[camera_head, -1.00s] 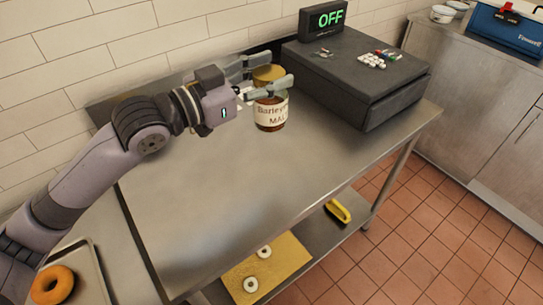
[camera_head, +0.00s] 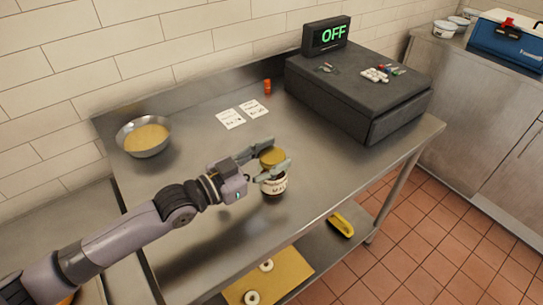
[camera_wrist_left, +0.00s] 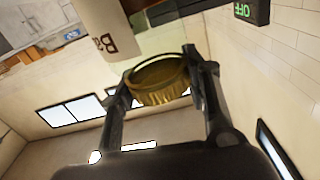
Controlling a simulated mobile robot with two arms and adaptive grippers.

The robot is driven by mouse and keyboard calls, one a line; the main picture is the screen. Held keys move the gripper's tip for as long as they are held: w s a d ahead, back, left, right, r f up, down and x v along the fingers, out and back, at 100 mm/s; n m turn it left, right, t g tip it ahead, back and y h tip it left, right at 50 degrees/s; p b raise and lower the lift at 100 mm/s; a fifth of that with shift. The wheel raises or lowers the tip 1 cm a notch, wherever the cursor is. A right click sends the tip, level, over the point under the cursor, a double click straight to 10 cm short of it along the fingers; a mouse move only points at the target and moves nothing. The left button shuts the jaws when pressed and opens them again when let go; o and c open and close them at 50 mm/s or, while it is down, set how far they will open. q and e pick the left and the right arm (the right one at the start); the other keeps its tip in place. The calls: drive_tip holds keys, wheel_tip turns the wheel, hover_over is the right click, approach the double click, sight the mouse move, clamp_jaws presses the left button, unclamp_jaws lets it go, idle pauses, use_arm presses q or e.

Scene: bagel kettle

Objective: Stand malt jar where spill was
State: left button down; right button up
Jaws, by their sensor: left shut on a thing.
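The malt jar (camera_head: 274,186) has a gold lid, a pale printed label and dark contents. It looks upright over the front middle of the steel table (camera_head: 190,205). I cannot tell whether the jar's base touches the steel. No spill shows on the visible steel. My right gripper is not in view.
A metal bowl of yellow contents (camera_head: 145,136), two paper cards (camera_head: 231,118) and a small orange bottle (camera_head: 267,87) stand towards the back. A black cash drawer (camera_head: 350,95) fills the right end. A yellow board (camera_head: 285,275) with white rings lies on the lower shelf.

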use_arm(q)
drive_tip(key=shift+f, duration=0.1)
drive_tip(key=c, duration=0.9)
unclamp_jaws()
drive_tip(key=shift+o, duration=0.2)
drive_tip(key=shift+s+a, duration=0.2)
drive_tip(key=shift+a, duration=0.05)
drive_tip(key=b+v, duration=0.2)
drive_tip(key=v, duration=0.9)
